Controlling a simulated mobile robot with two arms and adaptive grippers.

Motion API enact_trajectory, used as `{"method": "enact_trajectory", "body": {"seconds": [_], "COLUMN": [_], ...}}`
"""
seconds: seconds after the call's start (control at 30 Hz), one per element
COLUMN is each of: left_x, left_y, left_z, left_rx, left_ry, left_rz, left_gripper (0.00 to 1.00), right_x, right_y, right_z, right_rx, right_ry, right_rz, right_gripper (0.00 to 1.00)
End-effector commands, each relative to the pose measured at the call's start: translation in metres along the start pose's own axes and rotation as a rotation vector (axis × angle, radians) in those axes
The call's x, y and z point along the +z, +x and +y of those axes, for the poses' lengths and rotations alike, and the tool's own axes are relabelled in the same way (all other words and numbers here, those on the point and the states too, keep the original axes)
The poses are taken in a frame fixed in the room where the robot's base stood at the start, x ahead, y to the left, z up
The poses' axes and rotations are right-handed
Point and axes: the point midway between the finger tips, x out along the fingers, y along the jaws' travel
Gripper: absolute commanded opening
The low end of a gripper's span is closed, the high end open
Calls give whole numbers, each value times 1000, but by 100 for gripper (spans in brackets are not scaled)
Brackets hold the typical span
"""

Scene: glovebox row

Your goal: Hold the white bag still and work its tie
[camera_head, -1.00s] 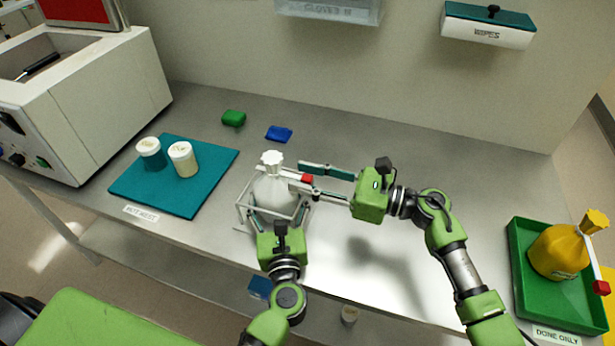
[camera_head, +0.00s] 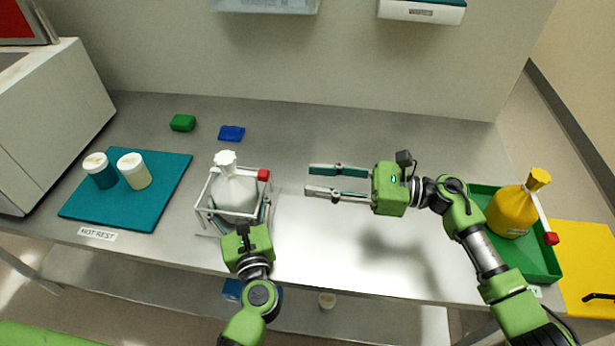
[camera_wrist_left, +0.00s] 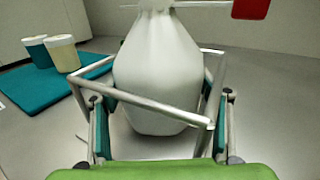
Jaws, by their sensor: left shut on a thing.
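The white bag (camera_head: 234,194) stands upright in a pale wire frame (camera_head: 203,203), its neck gathered at the top. Its tie, a thin pale strip with a red end tab (camera_head: 264,175), sticks out to the right of the neck. The bag (camera_wrist_left: 160,75) and red tab (camera_wrist_left: 250,8) also show in the left wrist view. My left gripper (camera_wrist_left: 160,110) has a finger on each side of the bag's lower body and is shut on it, partly behind the frame. My right gripper (camera_head: 309,180) is open and empty, right of the red tab and apart from it.
A teal mat (camera_head: 150,208) with two lidded jars stands left, near the "NOT REST" label (camera_head: 97,233). Green (camera_head: 183,123) and blue (camera_head: 231,133) items lie behind. A yellow bag (camera_head: 512,212) sits in a green tray (camera_head: 535,262) at right. The middle bench is clear.

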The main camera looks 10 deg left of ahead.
Motion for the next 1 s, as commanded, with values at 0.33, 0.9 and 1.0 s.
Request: {"method": "enact_trajectory", "body": {"seconds": [0.33,0.9,1.0], "left_x": [0,-2,-1], "left_y": [0,-14,-32], "left_z": [0,0,0], "left_rx": [0,0,-1], "left_ry": [-1,2,0], "left_rz": [1,3,4], "left_gripper": [72,89,89], "right_x": [0,0,0], "right_y": [0,0,0], "right_z": [0,0,0], "right_rx": [0,0,0], "right_ry": [0,-1,-1], "right_rz": [-1,0,0], "right_gripper": [32,32,32]}}
